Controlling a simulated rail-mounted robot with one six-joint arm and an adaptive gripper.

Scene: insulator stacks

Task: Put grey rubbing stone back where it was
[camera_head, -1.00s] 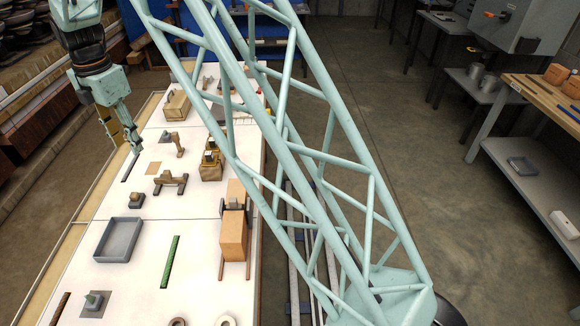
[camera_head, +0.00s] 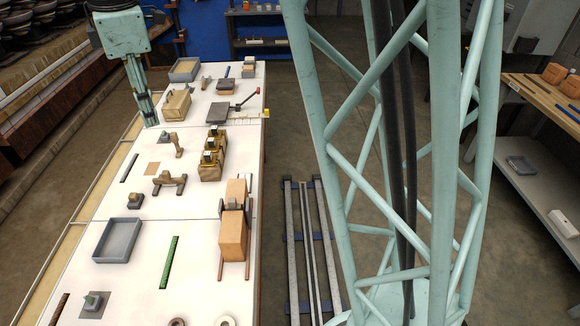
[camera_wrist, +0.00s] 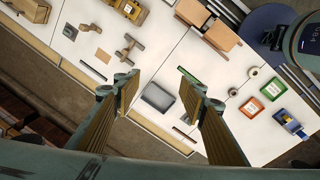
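Two small grey pieces could be the grey rubbing stone, and I cannot tell which. One is a dark grey block with a lighter top (camera_head: 135,200), on the white table beyond the grey tray. The other is a grey-green knobbed piece (camera_head: 92,301) on a grey square mat at the near left. My gripper (camera_head: 150,120) hangs over the table's left side, apart from both pieces. In the wrist view my gripper (camera_wrist: 158,78) has its fingers wide apart with nothing held between them. The near knobbed piece is not clear there.
The grey tray (camera_head: 117,240) stands on the white table (camera_head: 190,215). A wooden stand (camera_head: 170,182), a tan square (camera_head: 152,168), a green strip (camera_head: 169,262) and a large wooden block (camera_head: 233,235) lie nearby.

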